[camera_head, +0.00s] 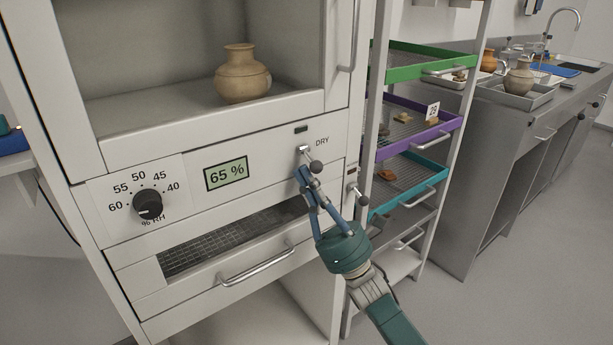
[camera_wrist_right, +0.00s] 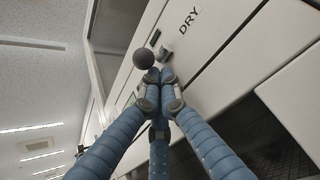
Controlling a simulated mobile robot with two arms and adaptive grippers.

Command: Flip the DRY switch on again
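The DRY switch (camera_head: 316,166) is a lever with a dark ball knob on the white cabinet's front panel, tilted down and outward. Its ball (camera_wrist_right: 144,59) shows just beyond my fingertips in the right wrist view, beside the DRY lettering. My right gripper (camera_head: 302,172) has its blue fingers drawn together, the tips just below and left of the ball. They look shut with nothing between them; whether they touch the lever I cannot tell. The small indicator window (camera_head: 301,129) above the switch looks dark. The display (camera_head: 227,173) reads 65 %. My left gripper is not in view.
A humidity dial (camera_head: 148,205) sits left on the panel. A clay jar (camera_head: 242,76) stands in the cabinet above. A drawer handle (camera_head: 257,264) juts out below, and another small knob (camera_head: 360,195) is right of my fingers. A rack with coloured trays (camera_head: 419,121) stands right.

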